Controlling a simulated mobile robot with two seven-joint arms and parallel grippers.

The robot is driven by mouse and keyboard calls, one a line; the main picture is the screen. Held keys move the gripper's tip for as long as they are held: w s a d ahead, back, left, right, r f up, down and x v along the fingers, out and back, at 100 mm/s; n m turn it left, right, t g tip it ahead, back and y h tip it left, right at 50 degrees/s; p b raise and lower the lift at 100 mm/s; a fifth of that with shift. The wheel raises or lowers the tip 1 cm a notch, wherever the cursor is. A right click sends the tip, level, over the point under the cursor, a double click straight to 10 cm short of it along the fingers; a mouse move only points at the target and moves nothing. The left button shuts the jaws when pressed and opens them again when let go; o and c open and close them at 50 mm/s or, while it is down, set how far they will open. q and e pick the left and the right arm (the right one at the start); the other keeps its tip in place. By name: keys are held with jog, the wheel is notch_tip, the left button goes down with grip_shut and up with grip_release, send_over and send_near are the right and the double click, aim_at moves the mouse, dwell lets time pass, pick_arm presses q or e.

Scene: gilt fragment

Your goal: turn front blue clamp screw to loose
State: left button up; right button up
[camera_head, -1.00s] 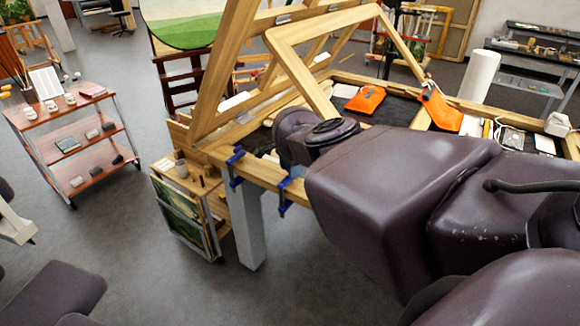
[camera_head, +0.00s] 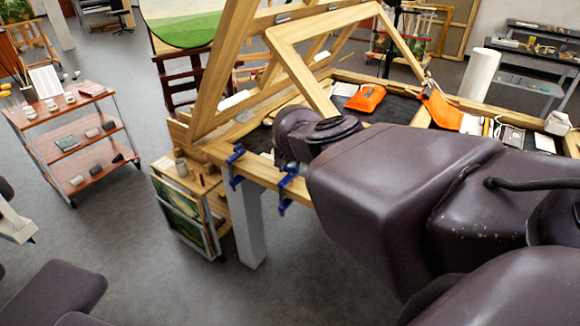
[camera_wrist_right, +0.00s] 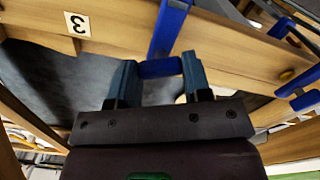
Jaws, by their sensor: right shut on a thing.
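The blue clamp (camera_head: 285,192) on the near wooden edge of the table is just left of my right forearm. In the right wrist view its blue upright (camera_wrist_right: 168,30) stands in front of the wood, with a blue crosspiece (camera_wrist_right: 160,68) below. My right gripper (camera_wrist_right: 160,64) is shut on that crosspiece, with one dark teal finger at each end. In the head view, my right arm hides the fingers. A second blue clamp (camera_head: 236,165) sits farther left on the same edge and shows at the right of the wrist view (camera_wrist_right: 306,100).
A wooden frame (camera_head: 285,55) leans over the table, with orange cloths (camera_head: 366,98) behind my right arm. A grey table leg (camera_head: 248,225) and a small cabinet (camera_head: 185,215) stand below. A red-shelved cart (camera_head: 75,140) is at left. The floor between is clear.

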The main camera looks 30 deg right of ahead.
jog(key=shift+n, duration=0.6)
jog(key=o, duration=0.9)
jog(key=shift+r, duration=0.1)
